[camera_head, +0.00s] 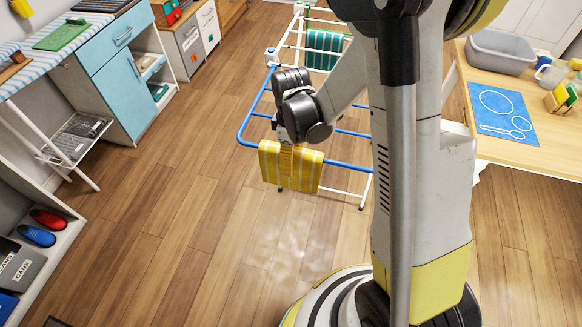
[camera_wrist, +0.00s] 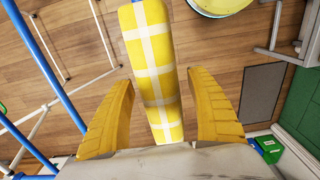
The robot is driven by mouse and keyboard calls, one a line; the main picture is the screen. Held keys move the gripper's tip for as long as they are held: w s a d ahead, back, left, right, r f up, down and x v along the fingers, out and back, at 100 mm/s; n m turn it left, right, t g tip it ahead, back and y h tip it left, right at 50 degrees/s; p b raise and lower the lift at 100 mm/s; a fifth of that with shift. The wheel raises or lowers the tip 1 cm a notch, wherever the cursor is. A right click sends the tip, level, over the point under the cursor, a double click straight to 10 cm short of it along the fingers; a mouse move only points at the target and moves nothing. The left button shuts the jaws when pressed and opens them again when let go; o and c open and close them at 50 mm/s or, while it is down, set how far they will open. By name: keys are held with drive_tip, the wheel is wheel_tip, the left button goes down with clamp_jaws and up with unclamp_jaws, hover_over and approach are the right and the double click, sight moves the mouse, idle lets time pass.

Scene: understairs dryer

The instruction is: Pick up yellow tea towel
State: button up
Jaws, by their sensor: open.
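The yellow tea towel (camera_head: 269,165) with pale checks hangs over the blue front rail of the drying rack (camera_head: 243,130). My gripper (camera_head: 287,158) is over the towel at the rail. In the wrist view the towel (camera_wrist: 151,70) runs between the two yellow fingers of my gripper (camera_wrist: 163,105), with a gap on each side. The fingers are open, and neither visibly touches the towel. The lower end of the towel in the wrist view goes behind the gripper's palm edge. In the head view my gripper covers part of the towel.
A green striped towel (camera_head: 325,50) hangs at the back of the rack. At right, a wooden table (camera_head: 550,157) holds a grey basin (camera_head: 500,52) and a blue mat (camera_head: 502,112). At left stands a blue cabinet (camera_head: 117,87). The wooden floor between is clear.

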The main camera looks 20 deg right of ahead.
drive_tip(key=c, duration=1.3)
drive_tip(key=shift+r, duration=0.15)
wheel_tip(320, 180, up, 18)
drive_tip(key=p, duration=0.6)
drive_tip(key=shift+r+p, duration=0.4)
drive_tip(key=shift+r, duration=0.05)
